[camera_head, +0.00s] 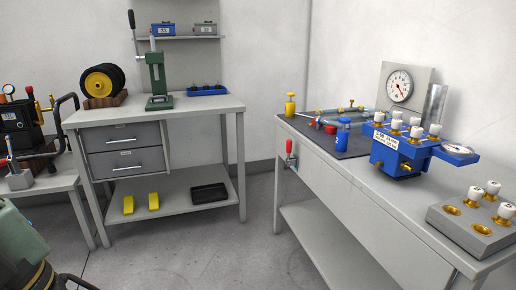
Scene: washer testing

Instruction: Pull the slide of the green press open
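The green press (156,75) stands upright on the left grey workbench, near the back of its top. It has a green base and column. A long dark lever (134,33) rises from its upper left side and ends in a black knob. A pale metal part shows at the top of its head. The slide is too small to make out, so I cannot tell its position. My gripper is not in view.
Black discs with a yellow hub (98,82) stand left of the press; a blue tray (207,90) lies to its right. A shelf (193,38) with two boxes hangs behind. Open floor (230,255) lies between this bench and the right bench (340,180).

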